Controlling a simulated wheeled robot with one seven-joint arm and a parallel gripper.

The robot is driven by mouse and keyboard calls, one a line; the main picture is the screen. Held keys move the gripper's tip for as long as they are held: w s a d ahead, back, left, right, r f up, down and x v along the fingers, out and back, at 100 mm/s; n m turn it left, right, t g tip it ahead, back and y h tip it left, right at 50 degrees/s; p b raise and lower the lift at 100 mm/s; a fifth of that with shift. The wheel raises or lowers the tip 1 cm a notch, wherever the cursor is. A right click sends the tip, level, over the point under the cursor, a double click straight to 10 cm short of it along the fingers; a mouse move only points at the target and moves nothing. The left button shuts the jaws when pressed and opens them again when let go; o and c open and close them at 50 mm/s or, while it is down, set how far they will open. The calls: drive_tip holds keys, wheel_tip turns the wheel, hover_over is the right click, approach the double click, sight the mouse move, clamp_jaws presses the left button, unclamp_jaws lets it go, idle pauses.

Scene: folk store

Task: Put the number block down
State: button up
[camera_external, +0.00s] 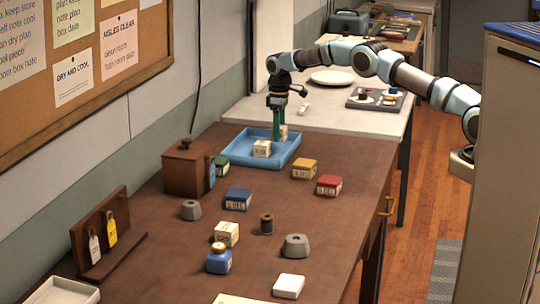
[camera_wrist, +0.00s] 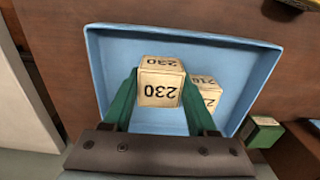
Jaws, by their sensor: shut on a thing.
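The number block (camera_wrist: 160,82), a cream cube marked 230, is held between the green fingers of my gripper (camera_wrist: 160,100). In the outside view, my gripper (camera_external: 278,138) reaches down into a blue tray (camera_external: 232,142), and the held block (camera_external: 284,131) shows partly behind the fingers. I cannot tell whether the block touches the tray floor. A second cream number block (camera_external: 262,148) sits in the tray. In the wrist view this second block (camera_wrist: 207,92) is close beside the held one, partly hidden; its number is hard to read. The tray (camera_wrist: 260,60) surrounds both.
A green box (camera_external: 221,163) and a brown wooden box (camera_external: 186,166) stand beside the tray. Yellow (camera_external: 304,168), red (camera_external: 329,185) and blue (camera_external: 238,198) boxes lie on the brown table nearer the camera. A white plate (camera_external: 332,77) lies on the pale counter behind.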

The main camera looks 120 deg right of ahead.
drive_tip(key=shift+f+p, duration=0.5)
drive_tip(key=shift+f, duration=1.1)
drive_tip(key=shift+f, duration=0.2)
drive_tip(key=o, duration=1.4)
drive_tip(key=shift+c, duration=0.2)
drive_tip(key=shift+r, duration=0.15)
wheel_tip(320, 180, up, 11)
drive_tip(key=b, duration=0.4)
drive_tip(key=shift+r, duration=0.55)
drive_tip(key=shift+w+a, duration=0.1)
